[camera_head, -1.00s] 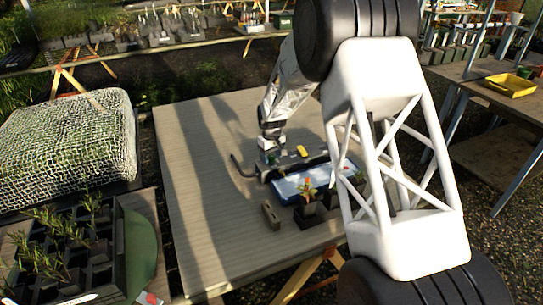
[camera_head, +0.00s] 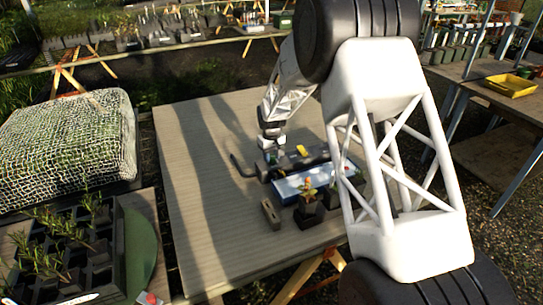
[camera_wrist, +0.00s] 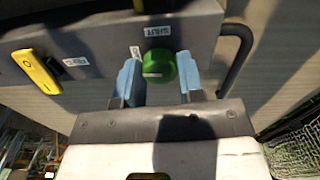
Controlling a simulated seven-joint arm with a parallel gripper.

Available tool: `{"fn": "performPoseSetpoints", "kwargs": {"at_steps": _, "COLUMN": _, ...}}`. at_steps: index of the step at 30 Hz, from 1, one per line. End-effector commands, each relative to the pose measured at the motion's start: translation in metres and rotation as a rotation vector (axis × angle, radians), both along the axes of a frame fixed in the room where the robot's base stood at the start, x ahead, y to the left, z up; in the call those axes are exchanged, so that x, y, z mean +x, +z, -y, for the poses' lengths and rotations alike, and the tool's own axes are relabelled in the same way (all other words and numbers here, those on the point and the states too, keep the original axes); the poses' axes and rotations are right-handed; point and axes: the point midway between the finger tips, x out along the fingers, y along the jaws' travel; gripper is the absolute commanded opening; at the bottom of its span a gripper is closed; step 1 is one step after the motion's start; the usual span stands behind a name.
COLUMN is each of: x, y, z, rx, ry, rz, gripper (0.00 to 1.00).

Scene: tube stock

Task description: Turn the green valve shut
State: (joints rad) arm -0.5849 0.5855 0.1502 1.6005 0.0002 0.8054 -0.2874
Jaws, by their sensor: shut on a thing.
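The green valve (camera_wrist: 158,66) is a round green knob on a grey block (camera_wrist: 95,55), shown in the wrist view. My gripper (camera_wrist: 158,76) is shut on it, with one blue finger pad on each side of the knob. A small white label with dark lettering sits just above the knob. In the head view my gripper (camera_head: 270,148) is at the far left end of the dark block (camera_head: 305,158), and the green knob is mostly hidden there.
A yellow lever (camera_wrist: 37,71) is on the same block. A black hose (camera_head: 238,165) bends out beside the knob. In front of the block are a blue tray (camera_head: 287,187), a potted plant (camera_head: 308,205) and a small wooden block (camera_head: 270,213). The table's left side (camera_head: 205,200) is clear.

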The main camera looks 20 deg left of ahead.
Motion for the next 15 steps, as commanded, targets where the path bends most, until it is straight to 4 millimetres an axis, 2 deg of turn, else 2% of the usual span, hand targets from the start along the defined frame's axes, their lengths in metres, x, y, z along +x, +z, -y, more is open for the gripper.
{"fn": "performPoseSetpoints", "kwargs": {"at_steps": 15, "x": 0.0000, "y": 0.0001, "z": -0.0006, "rx": 0.001, "ry": -0.426, "rz": 0.001, "gripper": 0.12}}
